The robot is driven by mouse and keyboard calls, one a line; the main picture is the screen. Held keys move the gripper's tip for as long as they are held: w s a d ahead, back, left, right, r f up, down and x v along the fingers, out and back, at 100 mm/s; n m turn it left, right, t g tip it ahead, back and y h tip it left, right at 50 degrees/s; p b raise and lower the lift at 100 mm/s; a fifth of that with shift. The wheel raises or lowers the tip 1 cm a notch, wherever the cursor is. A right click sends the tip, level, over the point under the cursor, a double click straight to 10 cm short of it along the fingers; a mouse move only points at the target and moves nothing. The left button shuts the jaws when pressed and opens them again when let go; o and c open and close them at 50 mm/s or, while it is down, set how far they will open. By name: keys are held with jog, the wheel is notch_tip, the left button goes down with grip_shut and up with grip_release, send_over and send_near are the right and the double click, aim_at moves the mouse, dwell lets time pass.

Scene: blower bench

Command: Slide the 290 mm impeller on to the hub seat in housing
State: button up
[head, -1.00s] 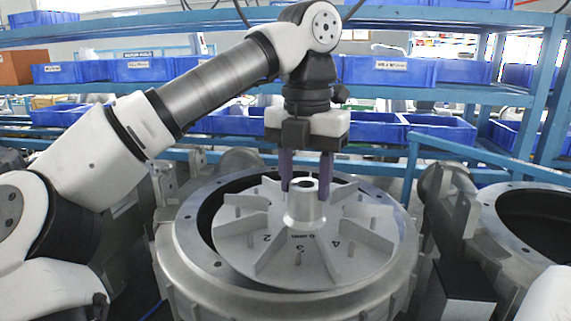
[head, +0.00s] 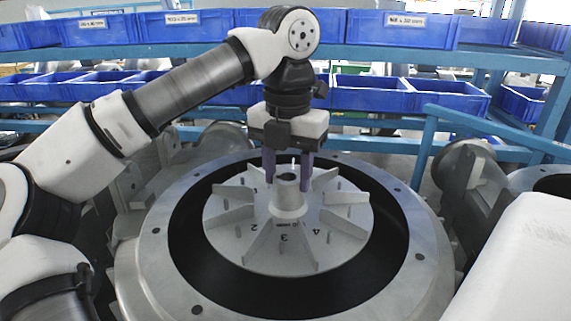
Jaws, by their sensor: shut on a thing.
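The impeller (head: 330,236) is a pale grey bladed disc with numbers on its face and a raised central hub (head: 287,196). It lies face up, roughly level, within the round opening of the metal housing (head: 150,262). A dark ring of the housing's inside shows all round it. My gripper (head: 286,184) points straight down over the impeller's centre, its two purple fingers on either side of the hub, shut on it. The hub seat is hidden beneath the impeller, so I cannot tell whether the impeller touches it.
Another round housing (head: 552,180) stands at the right edge. Grey metal castings (head: 468,170) stand behind on the right. Blue racks with several blue bins (head: 370,92) run across the back. A white surface (head: 525,262) fills the lower right.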

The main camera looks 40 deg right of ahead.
aim_at(287, 197)
jog(key=shift+s+r, duration=0.1)
jog(key=shift+s, duration=0.05)
jog(key=shift+a, duration=0.1)
jog(key=shift+f, duration=0.25)
jog(key=shift+f+b, duration=1.7)
jog(key=shift+f, duration=0.6)
jog(key=shift+f+b, duration=1.7)
jog(key=shift+f, duration=0.9)
jog(key=o, duration=1.1)
